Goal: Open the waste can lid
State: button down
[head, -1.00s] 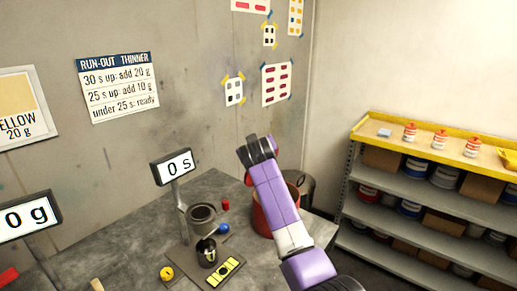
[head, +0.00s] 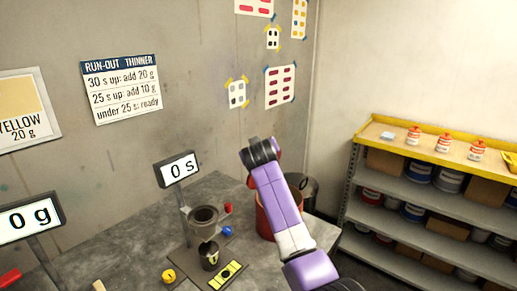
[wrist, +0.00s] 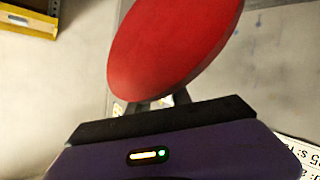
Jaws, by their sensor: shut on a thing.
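The red waste can (head: 264,222) stands at the right end of the grey bench in the head view, partly hidden behind my purple arm. In the wrist view a round red lid (wrist: 172,42) fills the top middle, tilted, right in front of my gripper (wrist: 150,104). My gripper is shut on the lid near its lower edge; the contact itself is mostly hidden. How the lid sits relative to the can's rim cannot be told.
A dark grey bin (head: 303,190) stands behind the red can. On the bench are a grey cup on a stand (head: 204,217), a black cup (head: 209,256), a yellow level (head: 226,274) and a timer display (head: 177,169). A shelf unit (head: 430,152) stands at the right.

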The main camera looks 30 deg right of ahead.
jog(key=shift+a+f+y, duration=0.15)
jog(key=shift+a+f, duration=0.15)
jog(key=shift+f, duration=0.3)
jog(key=shift+a+f+y, duration=0.15)
jog(key=shift+a+f, duration=0.1)
jog(key=shift+f, duration=0.35)
jog(key=c, duration=1.1)
grip_release()
jog(key=shift+d, duration=0.2)
jog(key=v, duration=0.5)
jog(key=b+v, duration=0.1)
jog(key=v, duration=0.1)
jog(key=shift+w+a+r, duration=0.1)
jog(key=shift+a+r, duration=0.3)
jog(key=shift+r, duration=0.05)
jog(key=shift+s+r, duration=0.2)
jog(key=shift+s, duration=0.1)
jog(key=shift+d, duration=0.1)
